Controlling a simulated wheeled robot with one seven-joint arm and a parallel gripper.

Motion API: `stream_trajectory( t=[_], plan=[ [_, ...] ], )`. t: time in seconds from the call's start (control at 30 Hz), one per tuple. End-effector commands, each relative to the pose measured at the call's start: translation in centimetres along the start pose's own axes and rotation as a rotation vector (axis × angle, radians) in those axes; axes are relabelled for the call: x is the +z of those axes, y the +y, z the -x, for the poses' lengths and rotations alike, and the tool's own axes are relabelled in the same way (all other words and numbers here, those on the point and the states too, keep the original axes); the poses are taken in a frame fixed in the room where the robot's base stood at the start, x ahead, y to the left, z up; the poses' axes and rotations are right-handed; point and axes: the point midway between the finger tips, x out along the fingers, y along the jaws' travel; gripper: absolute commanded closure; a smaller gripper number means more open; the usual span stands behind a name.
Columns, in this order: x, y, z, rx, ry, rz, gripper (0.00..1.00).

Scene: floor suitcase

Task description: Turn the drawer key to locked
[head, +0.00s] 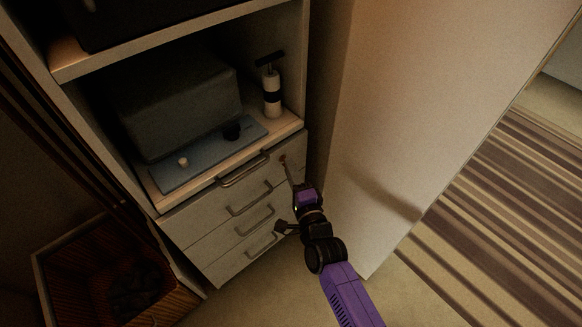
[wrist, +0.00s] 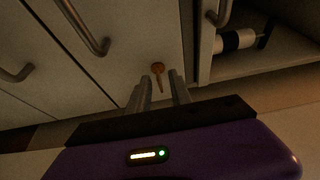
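The drawer key (wrist: 158,72) is a small orange-brown piece on the pale front of the top drawer (head: 262,174), near its right end. A narrow part of it extends toward my gripper in the wrist view. In the head view the key (head: 283,160) is a tiny brownish spot just beyond my fingertips. My gripper (wrist: 160,90) is open, with one finger to each side of the key's narrow end and a gap between them. My gripper (head: 289,174) reaches up to the drawer front in the head view. I cannot tell whether either finger touches the key.
The drawers have metal bar handles (head: 245,170). A shelf above holds a grey box (head: 180,105), a blue board (head: 210,155) and a white pump bottle (head: 272,92). A pale door panel (head: 400,110) stands close right of my arm. A basket (head: 60,260) sits at lower left.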

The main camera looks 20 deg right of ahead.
Motion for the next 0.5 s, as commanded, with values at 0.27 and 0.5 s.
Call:
stream_trajectory(
  t=[0.27,0.5],
  plan=[
    [-0.25,0.08,-0.91,0.002,0.003,0.005,0.75],
    [-0.24,0.16,-0.97,0.003,0.003,0.005,0.75]
  ],
)
